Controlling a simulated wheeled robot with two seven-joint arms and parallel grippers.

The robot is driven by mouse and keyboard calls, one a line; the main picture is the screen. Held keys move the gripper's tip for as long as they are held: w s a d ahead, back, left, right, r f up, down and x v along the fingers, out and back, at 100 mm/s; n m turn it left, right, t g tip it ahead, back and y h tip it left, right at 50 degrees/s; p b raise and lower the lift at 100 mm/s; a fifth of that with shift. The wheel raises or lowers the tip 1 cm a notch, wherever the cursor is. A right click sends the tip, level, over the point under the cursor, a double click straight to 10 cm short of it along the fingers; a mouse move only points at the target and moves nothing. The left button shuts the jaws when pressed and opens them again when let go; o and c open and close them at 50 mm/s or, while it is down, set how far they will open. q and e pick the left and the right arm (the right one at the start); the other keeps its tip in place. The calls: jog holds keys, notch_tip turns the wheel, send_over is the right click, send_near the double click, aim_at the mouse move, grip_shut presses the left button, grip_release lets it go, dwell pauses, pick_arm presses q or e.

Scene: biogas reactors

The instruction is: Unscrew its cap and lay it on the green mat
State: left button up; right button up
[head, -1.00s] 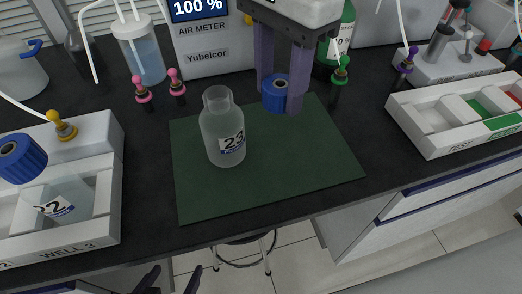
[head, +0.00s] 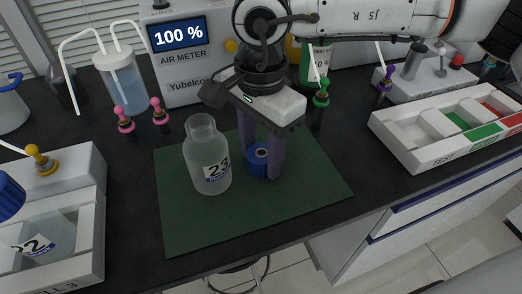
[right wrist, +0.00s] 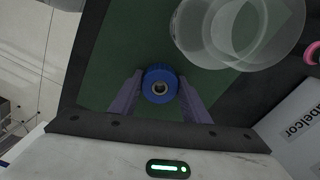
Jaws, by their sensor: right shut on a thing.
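The open bottle labelled 23 (head: 205,158) stands upright and uncapped on the green mat (head: 190,225). It also shows at the top of the right wrist view (right wrist: 240,30). My right gripper (head: 262,172) points down over the mat, just right of the bottle. Its purple fingers are shut on the blue cap (head: 257,161), which is at or very near the mat surface. My left gripper does not show in the current views.
A white rack at left holds a bottle labelled 22 (head: 45,240). Pink-topped stoppers (head: 124,120) and the air meter (head: 178,55) stand behind the mat. A white tray with green and red sections (head: 450,130) is at right. The mat's front and right are clear.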

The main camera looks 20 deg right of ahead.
jog(key=shift+f, duration=0.2)
jog(key=o, duration=1.2)
jog(key=shift+c, duration=0.2)
jog(key=shift+r, duration=0.1)
notch_tip(320, 180, up, 12)
jog(key=p, duration=0.1)
jog(key=shift+r, duration=0.15)
